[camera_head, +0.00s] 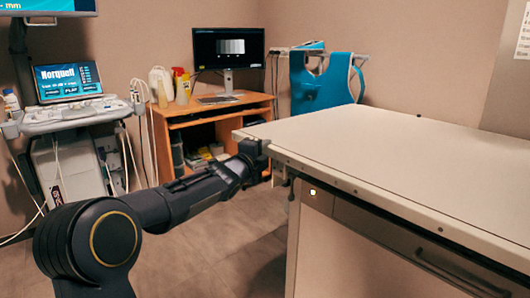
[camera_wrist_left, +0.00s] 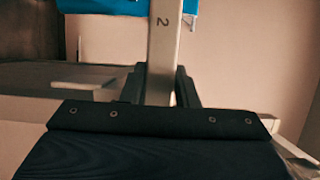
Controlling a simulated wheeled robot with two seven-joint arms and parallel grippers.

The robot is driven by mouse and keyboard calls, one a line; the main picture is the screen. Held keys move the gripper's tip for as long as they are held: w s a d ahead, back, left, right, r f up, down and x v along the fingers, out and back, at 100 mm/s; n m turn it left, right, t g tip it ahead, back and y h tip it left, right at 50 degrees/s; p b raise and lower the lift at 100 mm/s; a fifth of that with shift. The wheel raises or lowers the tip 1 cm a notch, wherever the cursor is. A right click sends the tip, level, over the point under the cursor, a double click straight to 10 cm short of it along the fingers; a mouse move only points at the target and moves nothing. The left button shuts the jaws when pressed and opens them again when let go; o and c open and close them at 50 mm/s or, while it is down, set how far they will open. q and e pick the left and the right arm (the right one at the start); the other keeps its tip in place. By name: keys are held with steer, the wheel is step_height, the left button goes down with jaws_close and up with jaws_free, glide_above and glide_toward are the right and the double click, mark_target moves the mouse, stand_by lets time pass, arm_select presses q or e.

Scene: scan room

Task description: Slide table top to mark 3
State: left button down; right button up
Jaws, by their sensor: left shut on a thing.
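The table top (camera_head: 400,150) is a large pale slab with a light edge band, lying over a white cabinet base (camera_head: 350,250) on the right of the head view. In the left wrist view the table top's edge (camera_wrist_left: 164,60) runs as a pale strip between the dark fingers (camera_wrist_left: 160,88). I see no mark 3. My right gripper is out of view.
A wooden desk (camera_head: 215,108) with a monitor (camera_head: 229,47) stands behind. An ultrasound cart (camera_head: 70,115) is at the left. A blue apron (camera_head: 325,85) hangs on the back wall rail. Open floor (camera_head: 215,255) lies left of the cabinet.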

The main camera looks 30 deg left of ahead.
arm_select(q)
steer(key=shift+a+f, duration=0.1)
steer(key=c, duration=1.1)
jaws_free()
steer(key=shift+s, duration=0.1)
steer(key=s, duration=0.7)
steer(key=shift+s, duration=0.4)
